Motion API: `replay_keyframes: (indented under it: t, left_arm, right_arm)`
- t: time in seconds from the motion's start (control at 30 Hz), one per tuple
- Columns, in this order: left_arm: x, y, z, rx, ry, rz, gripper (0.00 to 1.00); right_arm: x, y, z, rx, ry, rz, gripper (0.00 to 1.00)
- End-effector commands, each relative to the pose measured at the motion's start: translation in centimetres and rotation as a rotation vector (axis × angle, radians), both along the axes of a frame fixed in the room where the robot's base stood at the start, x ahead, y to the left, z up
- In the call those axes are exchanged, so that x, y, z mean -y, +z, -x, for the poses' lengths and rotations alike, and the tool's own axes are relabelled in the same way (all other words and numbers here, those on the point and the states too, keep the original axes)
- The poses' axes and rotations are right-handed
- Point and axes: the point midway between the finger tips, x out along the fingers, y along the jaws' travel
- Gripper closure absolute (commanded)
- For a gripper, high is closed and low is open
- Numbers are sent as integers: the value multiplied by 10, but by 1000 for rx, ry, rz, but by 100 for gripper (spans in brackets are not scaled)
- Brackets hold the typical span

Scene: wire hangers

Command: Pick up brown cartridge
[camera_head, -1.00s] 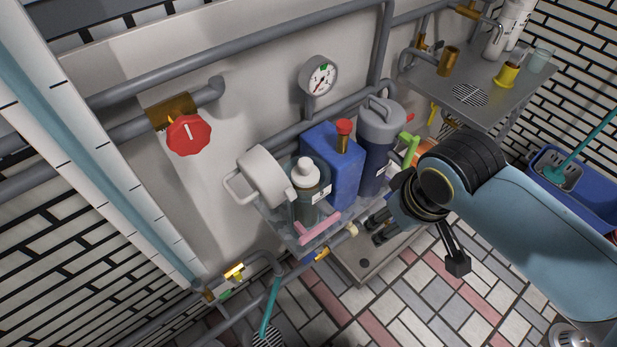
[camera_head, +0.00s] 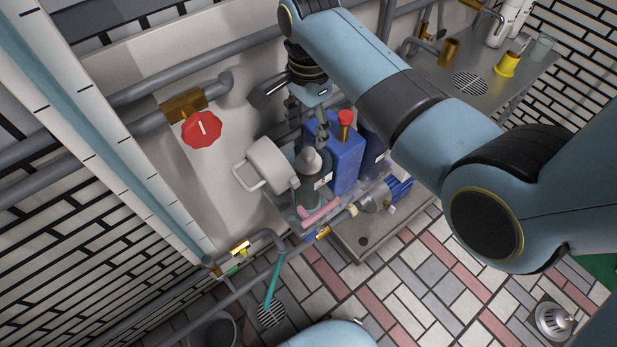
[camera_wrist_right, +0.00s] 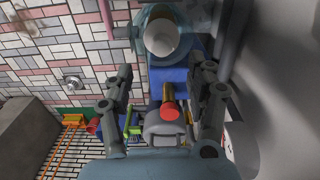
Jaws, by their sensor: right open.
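A small brown-gold cylinder (camera_head: 345,132) with a red cap (camera_head: 346,117) stands up from the top of a blue canister (camera_head: 349,165) on the shelf. Another brown cylinder (camera_head: 449,52) stands on the metal counter at the upper right. I cannot tell which one is the cartridge. My right gripper (camera_head: 296,108) is open, above the shelf and left of the red-capped cylinder. In the right wrist view, the red-capped cylinder (camera_wrist_right: 168,96) shows between the spread fingers of my right gripper (camera_wrist_right: 163,85), with nothing held. My left gripper is not in view.
On the shelf, a white handled pot (camera_head: 268,165) and a bottle with a pale cap (camera_head: 310,170) stand close to the blue canister. A red valve (camera_head: 201,130) and pipes line the wall. A yellow container (camera_head: 507,65) stands on the counter (camera_head: 475,105).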

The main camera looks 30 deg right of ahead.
Motion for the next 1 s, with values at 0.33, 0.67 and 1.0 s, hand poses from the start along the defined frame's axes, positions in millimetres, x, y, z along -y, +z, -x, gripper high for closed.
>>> replay_keyframes:
  t: [0.33, 0.67, 1.0]
  left_arm:
    - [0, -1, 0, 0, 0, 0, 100]
    - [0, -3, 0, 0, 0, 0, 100]
    - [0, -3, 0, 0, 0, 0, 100]
  right_arm:
    - [0, -38, 0, -1, 2, 0, 44]
    - [0, -75, -2, 3, 2, 1, 44]
    - [0, -74, -1, 3, 2, 1, 65]
